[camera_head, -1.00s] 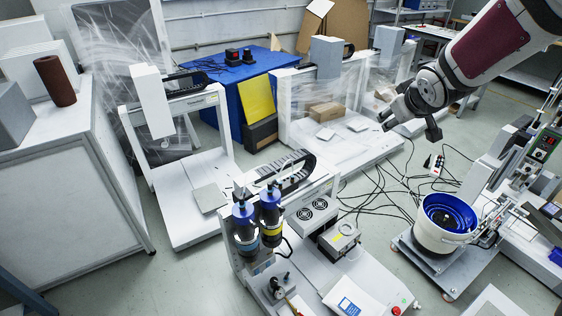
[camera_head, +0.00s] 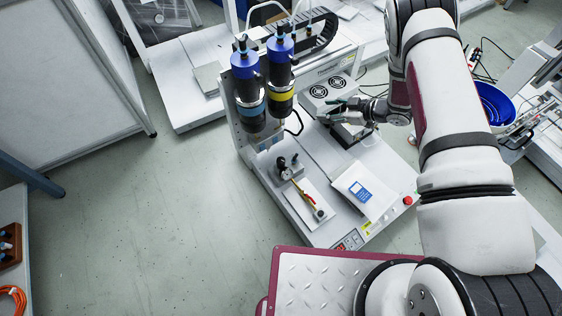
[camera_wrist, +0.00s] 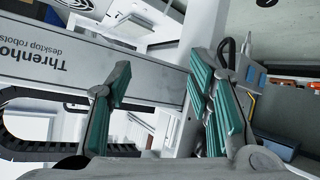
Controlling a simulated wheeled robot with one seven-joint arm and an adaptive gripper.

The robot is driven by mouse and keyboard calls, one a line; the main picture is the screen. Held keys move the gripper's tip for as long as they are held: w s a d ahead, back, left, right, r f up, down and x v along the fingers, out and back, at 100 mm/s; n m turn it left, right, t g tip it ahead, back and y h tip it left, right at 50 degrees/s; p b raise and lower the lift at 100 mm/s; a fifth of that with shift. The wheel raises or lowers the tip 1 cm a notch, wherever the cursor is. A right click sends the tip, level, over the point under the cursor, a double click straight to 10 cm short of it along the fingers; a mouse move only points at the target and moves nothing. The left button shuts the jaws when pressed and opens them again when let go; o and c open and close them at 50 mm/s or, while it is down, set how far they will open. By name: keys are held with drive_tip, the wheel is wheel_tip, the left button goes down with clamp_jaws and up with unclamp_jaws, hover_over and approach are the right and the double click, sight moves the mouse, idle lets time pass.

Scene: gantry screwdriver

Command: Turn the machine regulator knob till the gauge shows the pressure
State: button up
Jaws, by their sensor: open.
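The regulator (camera_head: 284,166) is a small dark fitting with a black knob. It stands on the base plate of the white desktop gantry machine (camera_head: 318,232), below the two screwdriver canisters. A small round gauge (camera_head: 286,174) sits at the regulator; its reading is too small to tell. My gripper (camera_head: 330,111) is open and empty, above the machine's right rear, up and to the right of the regulator and apart from it. In the wrist view my gripper (camera_wrist: 160,72) shows two green-padded fingers spread apart, with the lettered gantry beam (camera_wrist: 55,45) beyond. The knob is not recognisable there.
Two blue-topped canisters (camera_head: 263,85) stand just behind the regulator. A black cable chain (camera_head: 318,35) runs over the beam. A blue-screened device (camera_head: 360,191) lies on a white plate at right. A red button (camera_head: 407,200) is near the front right corner.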

sight(281, 160)
drive_tip(key=s+a+f+n+g+y+b, duration=0.1)
drive_tip(key=s+a+f+g+y+b, duration=0.25)
drive_tip(key=s+f, duration=0.85)
drive_tip(key=b+x, duration=0.1)
drive_tip(key=x, duration=0.3)
drive_tip(key=f+b+x, duration=0.1)
drive_tip(key=b+x, duration=0.1)
drive_tip(key=x, duration=0.2)
drive_tip(key=b+x, duration=0.2)
drive_tip(key=x, duration=0.3)
drive_tip(key=shift+w+d+f, duration=0.15)
drive_tip(key=shift+d+f, duration=0.05)
drive_tip(key=shift+f, duration=0.05)
clamp_jaws()
